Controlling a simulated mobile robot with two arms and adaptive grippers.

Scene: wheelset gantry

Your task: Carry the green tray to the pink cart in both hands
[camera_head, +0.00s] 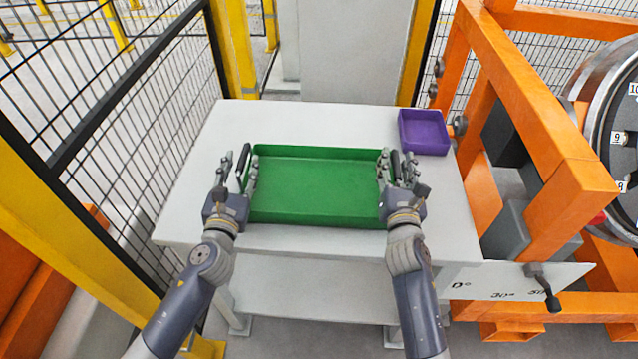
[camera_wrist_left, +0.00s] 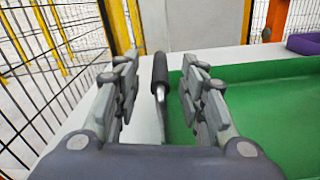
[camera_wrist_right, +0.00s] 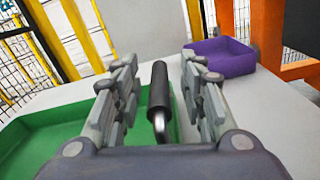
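The green tray (camera_head: 315,190) lies flat on a white table and looks empty in the head view. It has a dark bar handle at each short end. My left gripper (camera_head: 246,168) is at the tray's left end, its fingers open on either side of the left handle (camera_wrist_left: 160,78), with gaps on both sides in the left wrist view. My right gripper (camera_head: 393,168) is at the right end, its fingers open around the right handle (camera_wrist_right: 159,92), also with gaps. The pink cart is not in view.
A purple bin (camera_head: 424,132) sits on the table's (camera_head: 290,122) back right corner, beyond my right gripper. A black mesh fence (camera_head: 110,130) with yellow posts runs along the left. An orange gantry frame (camera_head: 540,110) with a wheel stands close on the right.

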